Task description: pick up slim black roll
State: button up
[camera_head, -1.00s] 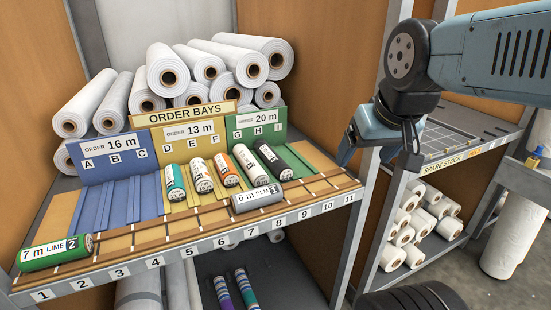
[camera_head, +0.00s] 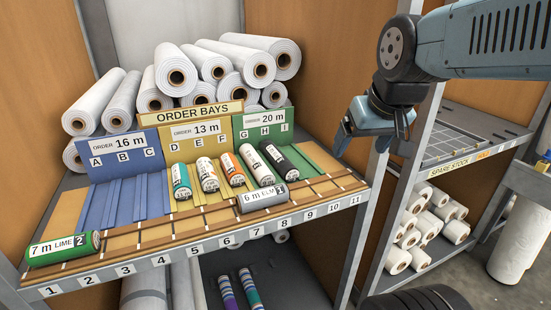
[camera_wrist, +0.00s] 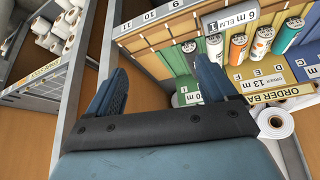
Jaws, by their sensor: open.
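The slim black roll (camera_head: 279,161) leans in the green order bay (camera_head: 262,122) in the head view, just right of a white roll (camera_head: 256,166). My gripper (camera_head: 369,136) hangs to the right of the green bay, above and apart from the rolls, open and empty. In the wrist view its two fingers (camera_wrist: 160,82) are spread wide with nothing between them. The wrist view shows several rolls to the right of the fingers, upside down; I cannot tell the black one there for sure.
A grey 6 m ELM roll (camera_head: 264,198) lies in front of the bays. A green 7 m LIME roll (camera_head: 63,249) lies at the left. White rolls (camera_head: 225,67) are piled behind. A metal post (camera_head: 372,190) and the spare stock shelf (camera_head: 455,170) stand to the right.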

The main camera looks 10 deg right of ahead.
jog(key=w+a+f+n, duration=0.1)
jog(key=w+a, duration=0.1)
jog(key=w, duration=0.5)
jog(key=w+a+f+n, duration=0.1)
jog(key=w+a, duration=0.2)
jog(key=w, duration=0.5)
jog(key=y, duration=0.1)
send_near(279, 153)
jog(key=shift+n, duration=0.4)
jog(key=x, duration=0.5)
jog(key=shift+f, duration=0.25)
jog(key=x, duration=0.3)
jog(key=shift+f, duration=0.4)
jog(key=shift+x, duration=0.85)
jog(key=shift+r, duration=0.1)
jog(key=shift+c, duration=0.3)
jog(key=c, duration=1.1)
jog(key=shift+r, duration=0.1)
jog(key=shift+c, duration=0.2)
